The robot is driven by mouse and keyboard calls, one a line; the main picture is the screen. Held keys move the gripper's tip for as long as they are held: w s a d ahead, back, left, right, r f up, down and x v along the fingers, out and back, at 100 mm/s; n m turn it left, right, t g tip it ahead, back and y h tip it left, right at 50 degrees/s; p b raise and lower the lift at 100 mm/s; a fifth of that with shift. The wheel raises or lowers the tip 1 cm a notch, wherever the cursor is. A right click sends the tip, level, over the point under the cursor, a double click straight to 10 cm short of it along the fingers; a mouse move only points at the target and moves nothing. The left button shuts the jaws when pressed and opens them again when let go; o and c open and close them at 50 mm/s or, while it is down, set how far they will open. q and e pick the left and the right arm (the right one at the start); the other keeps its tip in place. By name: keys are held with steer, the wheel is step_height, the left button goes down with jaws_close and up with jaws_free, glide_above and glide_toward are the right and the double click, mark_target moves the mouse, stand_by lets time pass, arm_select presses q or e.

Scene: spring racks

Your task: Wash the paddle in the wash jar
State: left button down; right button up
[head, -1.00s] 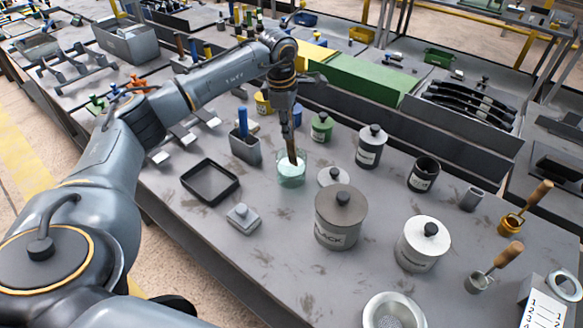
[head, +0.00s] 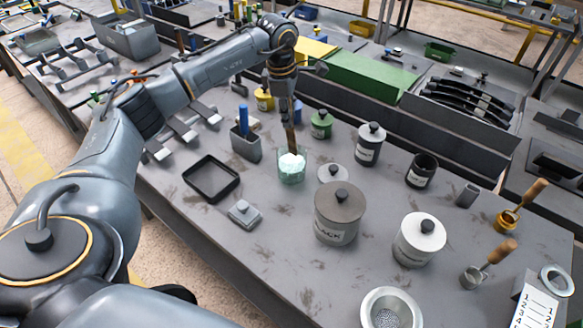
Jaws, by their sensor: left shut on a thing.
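The wash jar (head: 291,172) is a clear, greenish glass jar with pale, foamy contents, standing near the middle of the bench. My left gripper (head: 289,122) is above the jar, pointing down, and shut on the paddle (head: 291,140), a brown stick that is roughly upright. The paddle's lower end goes down into the jar's mouth and is hidden by the pale contents. A round grey lid (head: 332,173) with a black knob lies just right of the jar. My right gripper does not show.
A grey holder (head: 246,146) with a blue-handled tool and an empty black tray (head: 211,178) stand left of the jar. Lidded pots, a large grey-brown one (head: 339,215) and a white one (head: 419,240), stand at front right. A green pot (head: 321,125) stands close behind.

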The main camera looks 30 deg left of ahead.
arm_select(q)
steer(key=shift+r, duration=0.1)
step_height(320, 180, up, 6)
steer(key=p, duration=0.4)
stand_by(0.5)
